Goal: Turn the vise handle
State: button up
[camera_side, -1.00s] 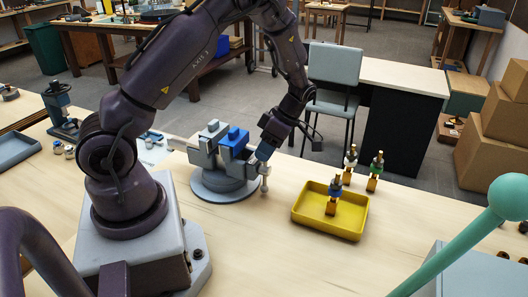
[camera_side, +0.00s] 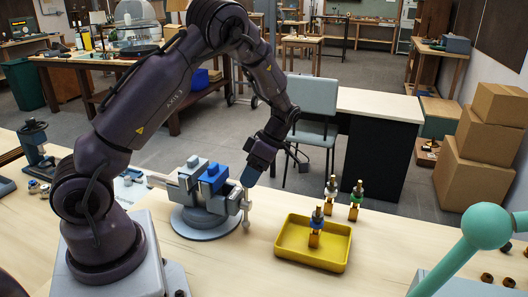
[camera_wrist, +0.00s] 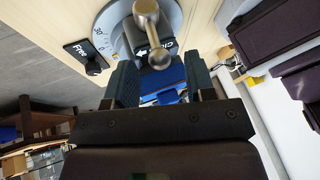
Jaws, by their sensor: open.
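The grey vise (camera_side: 186,196) stands on a round grey base on the bench, with a blue block (camera_side: 213,179) at its top. Its metal handle (camera_side: 246,210), a bar with rounded ends, is at the vise's right side. My gripper (camera_side: 251,180) is just above the handle, pointing down. In the wrist view the two dark blue fingers of my gripper (camera_wrist: 162,84) are apart. The handle (camera_wrist: 147,18) shows there with its ball end large, just beyond the fingertips; I cannot tell whether it touches them. The vise base's dial (camera_wrist: 105,30) lies behind it.
A yellow tray (camera_side: 290,256) holds one upright lamp part (camera_side: 316,226). Two similar parts (camera_side: 331,190) (camera_side: 356,198) stand behind the tray. A teal ball-ended lever (camera_side: 486,226) is in the right foreground. The bench between vise and tray is clear.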

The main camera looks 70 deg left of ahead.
jog(key=v, duration=1)
